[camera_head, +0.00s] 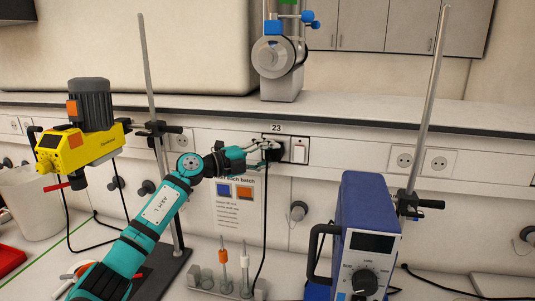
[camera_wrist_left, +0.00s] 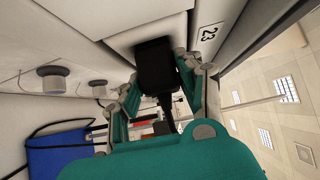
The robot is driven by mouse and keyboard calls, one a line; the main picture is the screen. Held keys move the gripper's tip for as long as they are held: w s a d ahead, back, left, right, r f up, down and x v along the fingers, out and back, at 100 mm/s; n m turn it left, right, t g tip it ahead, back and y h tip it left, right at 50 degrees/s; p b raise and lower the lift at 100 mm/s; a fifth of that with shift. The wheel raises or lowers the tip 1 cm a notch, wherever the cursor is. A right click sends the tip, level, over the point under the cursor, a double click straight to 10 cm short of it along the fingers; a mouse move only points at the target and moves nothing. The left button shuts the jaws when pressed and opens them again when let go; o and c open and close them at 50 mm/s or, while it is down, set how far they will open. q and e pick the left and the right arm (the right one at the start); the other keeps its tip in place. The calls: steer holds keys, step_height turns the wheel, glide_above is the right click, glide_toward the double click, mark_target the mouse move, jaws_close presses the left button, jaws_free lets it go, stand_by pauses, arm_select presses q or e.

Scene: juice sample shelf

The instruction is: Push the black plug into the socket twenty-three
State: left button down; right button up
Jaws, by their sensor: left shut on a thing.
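My left gripper (camera_head: 258,151) is shut on the black plug (camera_head: 272,154) in front of the wall panel. The plug's black cable (camera_head: 265,215) hangs down to the bench. Socket twenty-three (camera_head: 268,141) is the left unit of a black-framed panel under the label "23" (camera_head: 277,128); the plug and fingers mostly hide it. In the left wrist view the black plug (camera_wrist_left: 157,65) sits between the fingers, its far end at the panel face. I cannot tell whether it is fully seated. The label 23 (camera_wrist_left: 208,33) shows beside it. My right gripper is not in view.
A white switch (camera_head: 299,151) sits right of the socket. A blue device (camera_head: 367,225) and a metal stand rod (camera_head: 428,100) stand to the right. A yellow stirrer (camera_head: 80,145) on a stand is at the left. A small rack (camera_head: 228,287) stands below.

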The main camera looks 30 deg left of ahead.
arm_select(q)
steer(key=shift+a+r, duration=0.1)
steer(key=shift+r, duration=0.15)
steer(key=c, duration=1.2)
jaws_free()
steer(key=o, duration=0.4)
steer(key=shift+w+f, duration=0.25)
steer(key=shift+w, duration=0.05)
steer(key=shift+o, duration=0.2)
steer(key=shift+s, duration=0.15)
steer(key=shift+s+a, duration=0.1)
steer(key=shift+s, duration=0.05)
steer(key=v, duration=1.1)
steer(key=shift+s, duration=0.15)
steer(key=shift+a, duration=0.2)
